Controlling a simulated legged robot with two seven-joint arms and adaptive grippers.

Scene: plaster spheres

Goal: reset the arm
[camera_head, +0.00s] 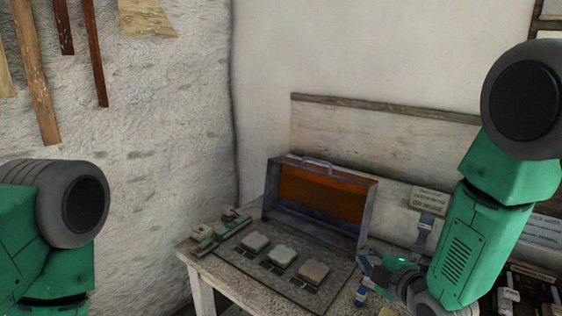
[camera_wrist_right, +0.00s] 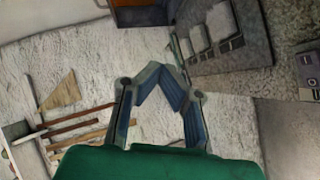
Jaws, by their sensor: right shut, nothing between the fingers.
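My right gripper (camera_head: 372,268) hangs over the right part of the table at the end of my green right arm, close to the front right corner of an open box. In the right wrist view my right gripper (camera_wrist_right: 162,72) shows its blue-grey fingers meeting at the tips, shut with nothing between them. Of my left arm only green and grey links show at the left edge of the head view; its gripper is out of the picture.
The box (camera_head: 271,188) with an orange-brown inside stands at the back of the table (camera_head: 203,264). A pale green device (camera_head: 216,229) lies at the left. Small blue-and-white items (camera_head: 360,297) stand near my right gripper.

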